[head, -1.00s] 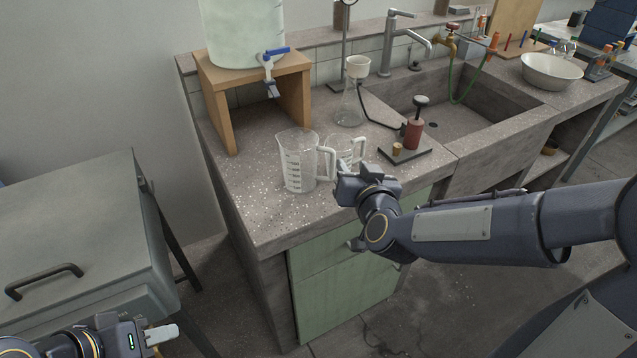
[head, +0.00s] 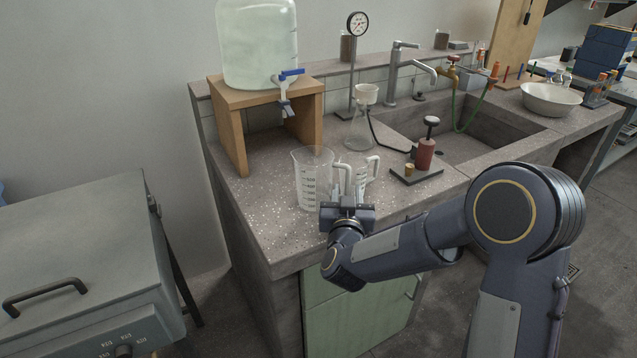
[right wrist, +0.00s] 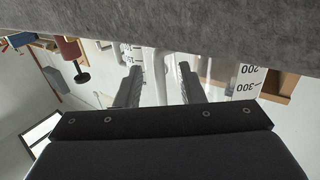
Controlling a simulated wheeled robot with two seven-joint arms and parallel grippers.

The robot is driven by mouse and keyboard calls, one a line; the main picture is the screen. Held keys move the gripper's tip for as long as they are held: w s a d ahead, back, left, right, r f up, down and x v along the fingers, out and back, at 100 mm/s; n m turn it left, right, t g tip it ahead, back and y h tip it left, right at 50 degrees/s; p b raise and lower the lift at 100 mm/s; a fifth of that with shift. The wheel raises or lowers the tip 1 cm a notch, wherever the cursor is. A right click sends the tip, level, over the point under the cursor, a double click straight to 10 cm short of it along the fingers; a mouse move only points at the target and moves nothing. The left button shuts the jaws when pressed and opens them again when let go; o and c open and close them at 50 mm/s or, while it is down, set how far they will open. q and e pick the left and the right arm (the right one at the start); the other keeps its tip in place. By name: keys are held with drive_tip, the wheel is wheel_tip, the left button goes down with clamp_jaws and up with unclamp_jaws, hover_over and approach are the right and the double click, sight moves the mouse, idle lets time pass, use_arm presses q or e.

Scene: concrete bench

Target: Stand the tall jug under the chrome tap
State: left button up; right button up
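The tall jug (head: 311,183), clear with dark graduation marks, stands upright on the bench near its front left part, its white handle (head: 348,180) facing right. It shows in the right wrist view (right wrist: 244,82) at the right. My right gripper (head: 347,207) is at the handle, in front of a shorter jug (head: 369,172). In the right wrist view its two fingers (right wrist: 160,88) are apart, with a white upright bar, apparently the handle, between them; gaps show on both sides. The chrome tap (head: 398,74) stands behind the sink. My left gripper is out of view.
A flask with a funnel (head: 361,125) and a red pump on a dark plate (head: 424,160) stand between the jugs and the sink (head: 455,145). A water tank (head: 258,45) sits on a wooden stand (head: 233,140) at left. A brass tap with green hose (head: 456,110) is right of the chrome tap.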

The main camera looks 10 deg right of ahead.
drive_tip(key=shift+w, duration=0.2)
clamp_jaws()
idle(0.3)
